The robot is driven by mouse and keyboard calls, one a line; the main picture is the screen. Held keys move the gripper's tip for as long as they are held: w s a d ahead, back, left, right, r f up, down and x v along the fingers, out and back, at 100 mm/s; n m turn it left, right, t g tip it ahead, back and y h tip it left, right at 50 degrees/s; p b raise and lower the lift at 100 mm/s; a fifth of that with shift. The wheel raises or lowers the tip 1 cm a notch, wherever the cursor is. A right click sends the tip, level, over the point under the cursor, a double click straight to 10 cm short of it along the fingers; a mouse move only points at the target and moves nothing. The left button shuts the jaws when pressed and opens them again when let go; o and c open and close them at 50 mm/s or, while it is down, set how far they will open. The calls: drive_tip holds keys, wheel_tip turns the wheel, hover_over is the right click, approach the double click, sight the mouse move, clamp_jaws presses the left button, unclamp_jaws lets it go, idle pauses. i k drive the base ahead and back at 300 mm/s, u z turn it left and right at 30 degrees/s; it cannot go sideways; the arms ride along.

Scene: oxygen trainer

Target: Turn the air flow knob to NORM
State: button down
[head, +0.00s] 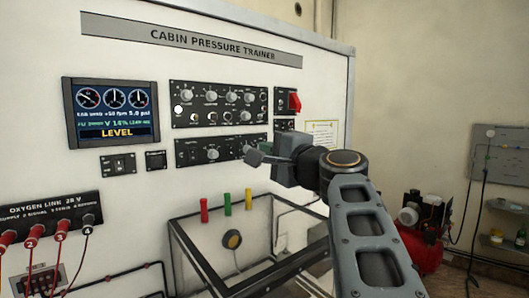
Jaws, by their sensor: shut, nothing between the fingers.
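The upper knob panel (220,104) on the white trainer board carries several grey knobs. The lower panel (194,152) below it has a single larger knob (212,155) near its middle and another round part near its right end. The labels are too small to read, so I cannot tell which knob is the air flow knob or where it points. My gripper (249,156) is shut and empty in front of the right end of the lower panel. It partly hides that end; I cannot tell whether it touches anything there.
A display (112,112) reading LEVEL is at the left. A red switch guard (294,101) sits right of the upper panel. A dark-framed clear case (250,250) juts out below, with red, green and yellow handles above it. Red hoses (33,233) are at the lower left.

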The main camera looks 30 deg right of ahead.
sight(213, 154)
drive_tip(key=k, duration=1)
